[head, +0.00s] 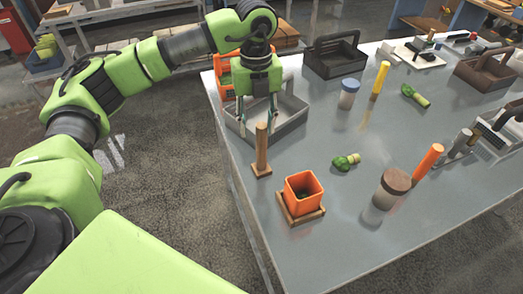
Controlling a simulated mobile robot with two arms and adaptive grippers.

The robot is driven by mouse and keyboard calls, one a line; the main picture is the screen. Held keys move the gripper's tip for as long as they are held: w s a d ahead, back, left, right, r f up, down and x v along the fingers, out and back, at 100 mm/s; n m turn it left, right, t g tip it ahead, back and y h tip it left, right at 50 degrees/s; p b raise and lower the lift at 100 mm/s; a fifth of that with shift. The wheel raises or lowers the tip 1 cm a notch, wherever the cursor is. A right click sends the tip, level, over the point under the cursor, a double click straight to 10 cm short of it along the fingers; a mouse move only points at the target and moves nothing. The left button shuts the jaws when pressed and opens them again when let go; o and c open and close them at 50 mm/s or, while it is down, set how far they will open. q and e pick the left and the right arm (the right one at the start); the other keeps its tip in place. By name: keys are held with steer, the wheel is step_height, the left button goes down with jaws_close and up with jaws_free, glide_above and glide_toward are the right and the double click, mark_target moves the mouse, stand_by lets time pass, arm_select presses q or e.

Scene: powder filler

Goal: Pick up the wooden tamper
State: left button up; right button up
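The wooden tamper (262,150) stands upright near the left edge of the grey table, with a flat square base and a tall handle. My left gripper (259,122) points down from above, its two fingers spread apart. The fingertips appear around or just behind the top of the tamper's handle; I cannot tell whether they touch it. My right gripper does not show.
An orange square container (304,188) on a wooden base stands in front of the tamper. A grey tray (292,122) lies behind it. A lidded jar (391,188), an orange-topped cylinder (428,160) and a green item (346,162) are to the right.

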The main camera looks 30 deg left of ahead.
mark_target(262, 145)
arm_select(q)
steer(key=f, duration=0.2)
steer(key=shift+w+f, duration=0.35)
steer(key=shift+f, duration=0.05)
steer(key=shift+d+f+p, duration=0.2)
steer(key=shift+f+p, duration=0.65)
steer(key=shift+p, duration=0.1)
step_height(262, 145, down, 2)
steer(key=shift+w+d+f+p, duration=0.15)
steer(key=shift+f+p, duration=0.1)
steer(key=shift+p, duration=0.45)
steer(key=shift+w+f, duration=0.1)
steer(key=shift+f, duration=0.65)
steer(key=c, duration=1)
steer(key=shift+c, duration=0.7)
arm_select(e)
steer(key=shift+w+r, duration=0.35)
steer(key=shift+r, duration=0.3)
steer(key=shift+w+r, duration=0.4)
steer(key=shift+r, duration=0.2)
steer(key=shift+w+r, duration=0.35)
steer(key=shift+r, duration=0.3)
